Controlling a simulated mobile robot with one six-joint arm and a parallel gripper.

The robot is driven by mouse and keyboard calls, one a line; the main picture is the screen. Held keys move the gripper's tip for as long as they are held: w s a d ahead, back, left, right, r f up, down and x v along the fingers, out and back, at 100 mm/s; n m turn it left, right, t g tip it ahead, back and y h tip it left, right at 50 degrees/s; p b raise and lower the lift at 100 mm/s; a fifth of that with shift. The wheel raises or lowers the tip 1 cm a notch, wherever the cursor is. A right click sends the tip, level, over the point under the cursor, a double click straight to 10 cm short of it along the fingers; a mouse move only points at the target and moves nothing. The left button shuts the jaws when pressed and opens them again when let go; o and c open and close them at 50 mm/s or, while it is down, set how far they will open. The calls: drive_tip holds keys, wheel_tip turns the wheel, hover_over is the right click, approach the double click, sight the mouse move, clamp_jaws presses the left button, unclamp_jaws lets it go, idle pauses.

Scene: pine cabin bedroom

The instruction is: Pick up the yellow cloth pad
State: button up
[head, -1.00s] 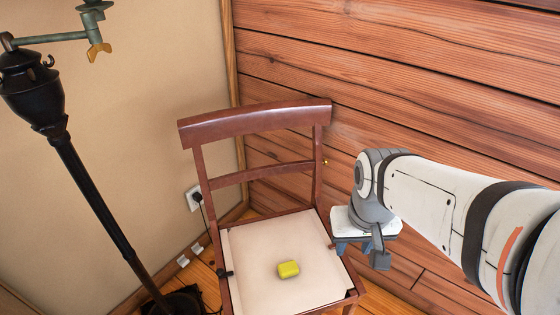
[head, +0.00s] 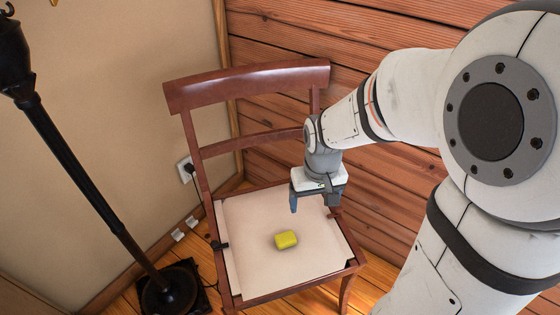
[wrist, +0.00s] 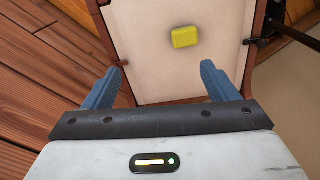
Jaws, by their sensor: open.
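The yellow cloth pad (head: 286,240) is a small rounded block lying on the cream seat (head: 245,222) of a dark wooden chair, near the middle of the seat. In the wrist view the pad (wrist: 185,37) lies beyond the fingertips, a little right of the middle between them. My gripper (head: 312,206) is above the back right part of the seat, pointing down, and does not touch the pad. Its two blue fingers (wrist: 164,68) are wide apart with nothing between them.
The chair's backrest (head: 250,84) rises behind the seat, left of my arm. A black floor lamp pole (head: 85,190) stands at the left. A plank wall (head: 400,25) is behind the chair. An outlet with a plugged cord (head: 186,169) is on the beige wall.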

drive_tip(key=n+b, duration=0.1)
drive_tip(key=b, duration=0.2)
approach(285, 235)
drive_tip(key=shift+w+d+f+g, duration=0.1)
drive_tip(key=shift+w+d+g, duration=0.05)
drive_tip(key=shift+w+g, duration=0.15)
drive_tip(key=f, duration=0.2)
drive_tip(key=f+b, duration=0.1)
drive_tip(key=shift+w+a+f+n, duration=0.1)
drive_tip(key=shift+a+f+n, duration=0.2)
drive_tip(key=shift+f, duration=0.05)
drive_tip(key=f+b, duration=0.1)
drive_tip(key=f, duration=0.1)
drive_tip(key=f+b, duration=0.1)
drive_tip(key=f, duration=0.2)
drive_tip(key=shift+s+d+f+b, duration=0.1)
drive_tip(key=shift+s+b, duration=0.15)
drive_tip(key=shift+b, duration=0.05)
drive_tip(key=c, duration=1.1)
